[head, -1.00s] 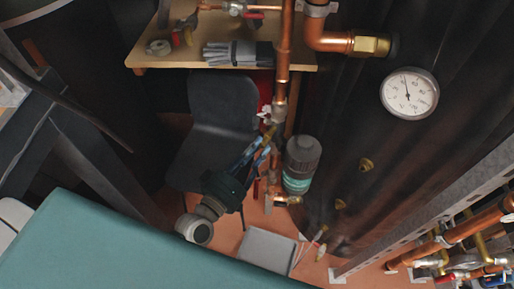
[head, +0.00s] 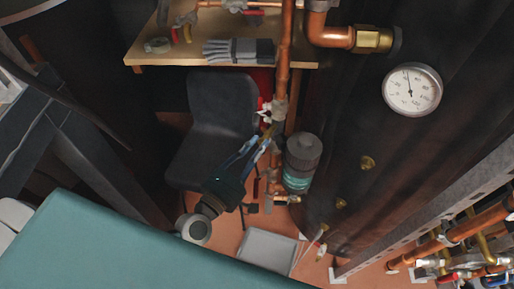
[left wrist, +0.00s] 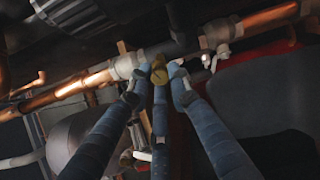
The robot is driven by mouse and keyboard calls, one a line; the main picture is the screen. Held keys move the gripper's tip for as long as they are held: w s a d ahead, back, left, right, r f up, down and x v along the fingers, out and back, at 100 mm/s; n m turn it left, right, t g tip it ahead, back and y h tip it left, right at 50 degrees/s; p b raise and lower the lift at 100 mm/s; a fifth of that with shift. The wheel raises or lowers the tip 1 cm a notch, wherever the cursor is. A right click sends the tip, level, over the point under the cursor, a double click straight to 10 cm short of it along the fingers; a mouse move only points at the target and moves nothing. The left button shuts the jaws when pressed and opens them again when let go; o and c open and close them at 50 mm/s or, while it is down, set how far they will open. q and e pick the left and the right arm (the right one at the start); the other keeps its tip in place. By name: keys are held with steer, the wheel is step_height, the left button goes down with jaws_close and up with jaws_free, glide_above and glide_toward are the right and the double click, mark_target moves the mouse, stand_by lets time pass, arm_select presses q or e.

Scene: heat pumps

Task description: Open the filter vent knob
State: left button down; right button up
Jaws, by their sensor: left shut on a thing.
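The small brass knob (left wrist: 159,74) sits on the copper pipe line, between my left fingertips. In the head view it is a small yellowish spot (head: 271,130) beside the vertical copper pipe. My left gripper (head: 266,138) reaches up to it from the lower left. In the left wrist view, the blue-grey fingers of my left gripper (left wrist: 158,80) close around the knob, and its far side is hidden. The filter (head: 298,165), with a dark cap and teal band, stands just right of the gripper. My right gripper is not in view.
A wooden table (head: 190,58) with gloves (head: 238,49) on it stands behind. A dark chair (head: 215,120) is left of the pipe (head: 284,60). A round gauge (head: 412,90) is on the dark tank at right. A teal surface (head: 110,245) fills the lower left.

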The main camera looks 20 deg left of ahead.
arm_select(q)
steer(key=shift+d+f+n, duration=0.1)
steer(key=shift+f+n, duration=0.05)
steer(key=shift+n, duration=0.65)
steer(key=c, duration=1.6)
jaws_free()
steer(key=shift+s, duration=0.1)
steer(key=v, duration=0.7)
steer(key=shift+s, duration=0.2)
